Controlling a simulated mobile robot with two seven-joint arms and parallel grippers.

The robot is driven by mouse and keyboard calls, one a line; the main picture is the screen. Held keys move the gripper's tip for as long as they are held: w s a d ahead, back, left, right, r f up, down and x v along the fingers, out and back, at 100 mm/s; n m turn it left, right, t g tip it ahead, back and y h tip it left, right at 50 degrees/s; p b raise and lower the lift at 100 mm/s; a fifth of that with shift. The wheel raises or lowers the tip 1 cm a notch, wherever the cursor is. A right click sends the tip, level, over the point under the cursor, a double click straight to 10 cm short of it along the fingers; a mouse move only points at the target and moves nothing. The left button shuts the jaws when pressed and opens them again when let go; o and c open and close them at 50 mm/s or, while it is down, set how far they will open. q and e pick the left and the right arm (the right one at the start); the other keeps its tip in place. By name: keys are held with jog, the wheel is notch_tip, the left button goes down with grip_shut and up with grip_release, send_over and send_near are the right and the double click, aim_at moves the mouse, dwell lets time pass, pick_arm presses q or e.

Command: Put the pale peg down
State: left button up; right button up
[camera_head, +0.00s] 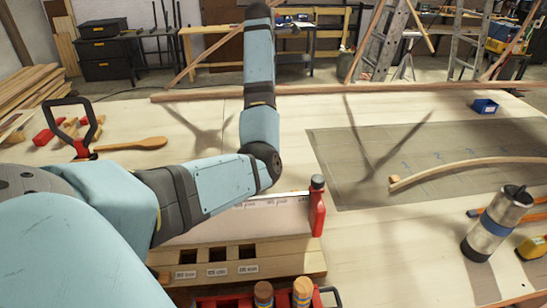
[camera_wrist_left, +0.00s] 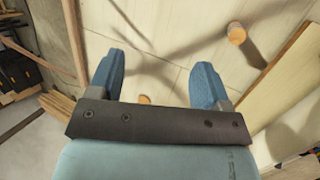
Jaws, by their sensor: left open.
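My left gripper (camera_wrist_left: 158,62) is open in the left wrist view, its two blue fingers apart with nothing held between the tips. A round pale wooden peg (camera_wrist_left: 236,35) stands on the table beyond the right finger, apart from it. A second small wooden piece (camera_wrist_left: 145,99) shows between the fingers near the palm, mostly hidden by it. I cannot tell which is the pale peg. In the head view my left arm crosses the middle and its gripper is not seen. A wooden block with labelled square holes (camera_head: 217,254) lies in front. My right gripper is not in view.
A red bottle (camera_head: 317,208) stands at the block's right end. A red tray (camera_head: 230,302) with banded pegs (camera_head: 302,288) is at the front. A bent lath (camera_head: 465,168) lies on a grey mat (camera_head: 345,150). A steel flask (camera_head: 497,225) stands right. A wooden spoon (camera_head: 135,144) lies left.

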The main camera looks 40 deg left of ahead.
pick_arm(q)
jog(key=s+d+f+n+g, duration=0.1)
jog(key=d+f+n, duration=0.1)
jog(key=f, duration=0.5)
jog(key=s+d+f+n+g+h+p, duration=0.1)
jog(key=s+d+f+n+g, duration=0.1)
jog(key=f+n, duration=0.3)
jog(key=s+d+f+n+g+h, duration=0.1)
jog(key=s+d+f+n, duration=0.1)
jog(key=f, duration=0.8)
jog(key=shift+s+d+n+g, duration=0.1)
jog(key=shift+d+n+g, duration=0.1)
jog(key=shift+d+n, duration=0.3)
jog(key=shift+s+d+n+g, duration=0.1)
jog(key=shift+d+n+g, duration=0.1)
jog(key=shift+n, duration=0.5)
jog(key=shift+w+f+p, duration=0.15)
jog(key=shift+f+p, duration=0.55)
jog(key=shift+f, duration=2.5)
jog(key=c, duration=1)
jog(key=shift+c, duration=0.6)
jog(key=shift+r, duration=0.15)
